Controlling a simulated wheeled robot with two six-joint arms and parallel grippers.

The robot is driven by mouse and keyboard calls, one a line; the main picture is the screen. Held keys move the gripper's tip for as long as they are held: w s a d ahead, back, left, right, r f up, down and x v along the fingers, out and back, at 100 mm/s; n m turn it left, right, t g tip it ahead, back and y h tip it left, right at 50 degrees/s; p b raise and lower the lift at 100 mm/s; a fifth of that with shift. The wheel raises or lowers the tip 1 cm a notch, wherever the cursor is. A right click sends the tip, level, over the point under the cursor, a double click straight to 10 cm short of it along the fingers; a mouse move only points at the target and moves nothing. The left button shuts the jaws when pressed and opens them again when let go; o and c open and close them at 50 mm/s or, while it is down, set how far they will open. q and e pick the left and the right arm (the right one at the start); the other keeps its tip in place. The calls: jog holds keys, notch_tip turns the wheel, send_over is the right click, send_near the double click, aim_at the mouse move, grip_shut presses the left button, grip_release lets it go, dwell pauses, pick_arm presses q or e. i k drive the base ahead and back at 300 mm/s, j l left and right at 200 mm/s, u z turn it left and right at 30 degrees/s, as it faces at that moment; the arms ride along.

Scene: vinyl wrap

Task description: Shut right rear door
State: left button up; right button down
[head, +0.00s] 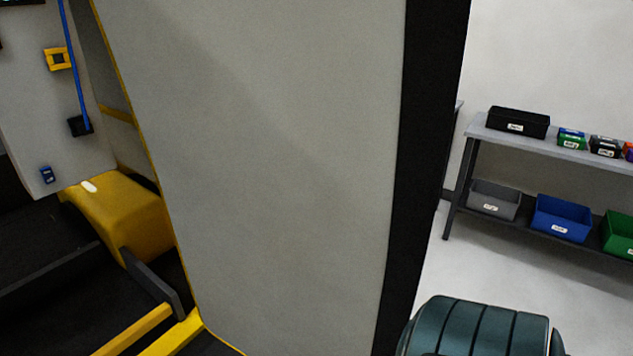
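A large light-grey panel (275,150), which appears to be the right rear door, fills the middle of the head view very close to me. Its right side ends in a broad black edge (423,170). Its left side borders a thin yellow trim line. An opening to its left shows an interior with a yellow wheel-arch-like box (125,212), so the door appears to stand open. No handle or latch shows on the panel. Its top and bottom are cut off by the picture. Neither of my grippers is in view.
Left of the panel are yellow bars (135,330), a dark ledge and a wall with a blue strap (74,70). At the right, a grey shelf table (560,150) holds several bins.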

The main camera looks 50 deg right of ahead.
aim_at(295, 150)
jog(key=k+l+u, duration=0.15)
jog(key=k+l, duration=0.2)
jog(key=l, duration=0.15)
jog(key=k+l+u, duration=0.1)
jog(key=k+l, duration=0.25)
jog(key=l, duration=0.15)
